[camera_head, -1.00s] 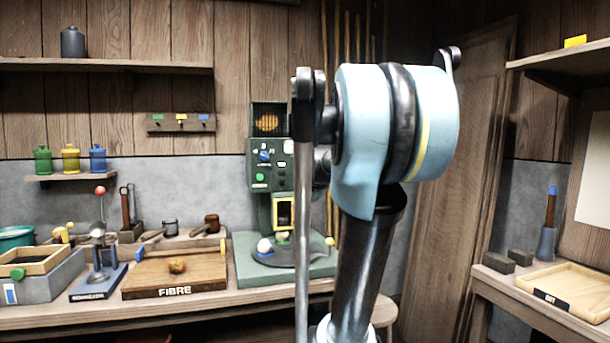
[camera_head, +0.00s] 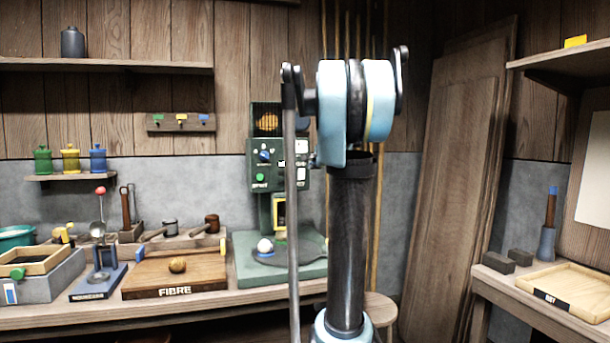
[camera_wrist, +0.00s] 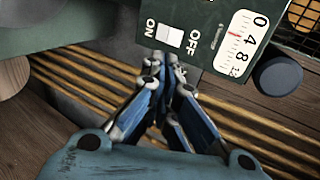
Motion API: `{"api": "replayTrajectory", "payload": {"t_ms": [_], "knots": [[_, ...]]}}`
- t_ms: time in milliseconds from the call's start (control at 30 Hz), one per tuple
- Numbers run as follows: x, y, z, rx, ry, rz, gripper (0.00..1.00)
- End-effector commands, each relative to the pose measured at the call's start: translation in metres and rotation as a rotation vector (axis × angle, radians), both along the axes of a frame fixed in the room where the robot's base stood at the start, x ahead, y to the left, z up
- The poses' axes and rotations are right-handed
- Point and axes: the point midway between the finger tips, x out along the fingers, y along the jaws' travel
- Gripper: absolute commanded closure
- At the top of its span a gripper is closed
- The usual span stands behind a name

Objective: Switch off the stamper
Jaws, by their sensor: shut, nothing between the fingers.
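The stamper (camera_head: 260,180) is a green machine with a dial, a green button and a lit yellow window, on a green base on the bench. My arm covers its right part. In the wrist view, its green panel (camera_wrist: 203,20) carries a white rocker switch (camera_wrist: 169,38) marked ON at the left and OFF at the right. Which side is pressed I cannot tell. My gripper (camera_wrist: 157,66) is shut and empty, its tips just below the switch in the wrist view. Whether they touch it is unclear. The head view does not show the gripper.
In the wrist view a gauge (camera_wrist: 240,42), a dark round knob (camera_wrist: 278,76) and a grille (camera_wrist: 296,30) sit close by. Thin rods (camera_head: 375,220) stand against the wall beside the stamper. The FIBRE board (camera_head: 205,268) lies left of it.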

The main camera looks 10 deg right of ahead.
Motion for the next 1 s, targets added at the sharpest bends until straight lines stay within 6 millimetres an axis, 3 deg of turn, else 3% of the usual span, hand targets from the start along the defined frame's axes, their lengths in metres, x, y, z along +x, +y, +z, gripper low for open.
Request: {"api": "replayTrajectory", "payload": {"t_ms": [367, 1000], "knots": [[0.017, 0.002, -0.008, -0.003, 0.001, 0.001, 1.0], [0.098, 0.009, -0.042, -0.001, 0.001, 0.002, 1.0]]}}
